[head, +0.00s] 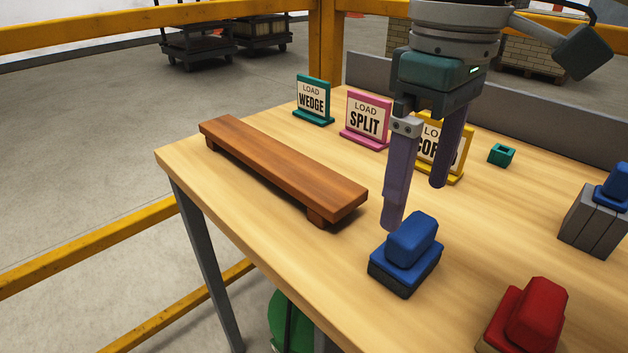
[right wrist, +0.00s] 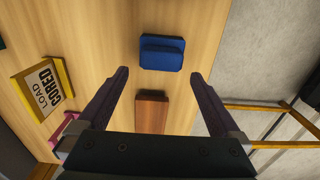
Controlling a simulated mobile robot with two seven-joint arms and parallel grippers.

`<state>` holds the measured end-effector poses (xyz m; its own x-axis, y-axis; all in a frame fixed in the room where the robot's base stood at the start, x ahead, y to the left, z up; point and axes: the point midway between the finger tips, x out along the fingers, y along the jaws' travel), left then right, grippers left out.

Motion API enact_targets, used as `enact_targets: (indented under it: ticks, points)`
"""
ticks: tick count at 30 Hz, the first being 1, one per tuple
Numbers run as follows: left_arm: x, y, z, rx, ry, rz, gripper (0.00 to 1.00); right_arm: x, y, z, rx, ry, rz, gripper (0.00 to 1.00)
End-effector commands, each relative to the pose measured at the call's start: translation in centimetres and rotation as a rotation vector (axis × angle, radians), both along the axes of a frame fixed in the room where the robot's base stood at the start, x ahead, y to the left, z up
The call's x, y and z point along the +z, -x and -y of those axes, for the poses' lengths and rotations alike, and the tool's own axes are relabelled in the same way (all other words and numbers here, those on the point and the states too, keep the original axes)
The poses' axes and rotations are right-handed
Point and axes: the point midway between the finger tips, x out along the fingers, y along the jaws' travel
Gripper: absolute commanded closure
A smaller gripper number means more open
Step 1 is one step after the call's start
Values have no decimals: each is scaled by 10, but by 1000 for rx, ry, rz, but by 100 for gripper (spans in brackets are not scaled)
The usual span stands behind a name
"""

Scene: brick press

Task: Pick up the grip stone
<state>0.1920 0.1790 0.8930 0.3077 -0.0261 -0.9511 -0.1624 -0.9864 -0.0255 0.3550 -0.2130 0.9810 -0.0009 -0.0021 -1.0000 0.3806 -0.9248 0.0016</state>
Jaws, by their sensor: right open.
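A blue block with a raised grip on a dark base (head: 405,255), which may be the grip stone, sits on the wooden table near its front edge. In the right wrist view the blue block (right wrist: 162,55) lies just beyond the fingertips, roughly centred between them. My right gripper (head: 415,206) points down, open and empty, above and slightly behind the blue block. A similar red block (head: 535,312) sits at the lower right. Another blue block (head: 613,187) rests on a grey grooved block at the right edge. My left gripper is out of view.
A low brown wooden bench (head: 280,170) stands on the table's left side. Teal WEDGE (head: 313,99), pink SPLIT (head: 367,119) and yellow CORED (head: 445,145) signs line the back. A small teal holder (head: 501,155) stands right of them. A grey back panel (head: 550,115) edges the table.

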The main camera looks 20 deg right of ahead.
Motion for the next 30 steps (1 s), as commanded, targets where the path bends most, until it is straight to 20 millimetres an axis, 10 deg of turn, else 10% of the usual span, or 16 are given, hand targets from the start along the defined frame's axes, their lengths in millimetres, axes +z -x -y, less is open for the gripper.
enact_targets:
  ticks: [18,30]
  points:
    - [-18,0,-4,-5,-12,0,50,-83,6,4,1,0,0,0]
    - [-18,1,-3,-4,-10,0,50,-88,5,4,3,0,2,10]
